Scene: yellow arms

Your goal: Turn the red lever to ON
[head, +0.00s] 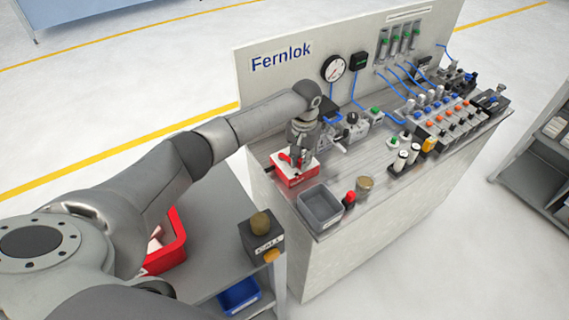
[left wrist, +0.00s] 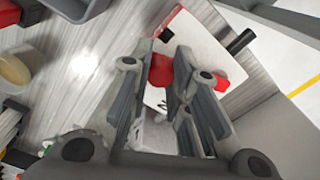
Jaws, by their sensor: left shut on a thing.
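The lever unit is a red box with a white top plate (head: 284,176), on the near left end of the workbench (head: 335,237). The red lever (left wrist: 161,71) shows between my fingers over the white plate in the left wrist view. My left gripper (head: 298,158) points down over the unit and is shut on the lever. The gripper hides most of the lever in the head view. I cannot read ON or OFF marks on the plate, so the lever's position is unclear. My right gripper is in neither view.
A grey bin (head: 320,207), a red-topped item (head: 349,199) and a brass-coloured cylinder (head: 365,184) stand close to the unit. Valves and blue hoses fill the bench farther right. A panel with a gauge (head: 333,68) rises behind. A side table holds a red tray (head: 168,257).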

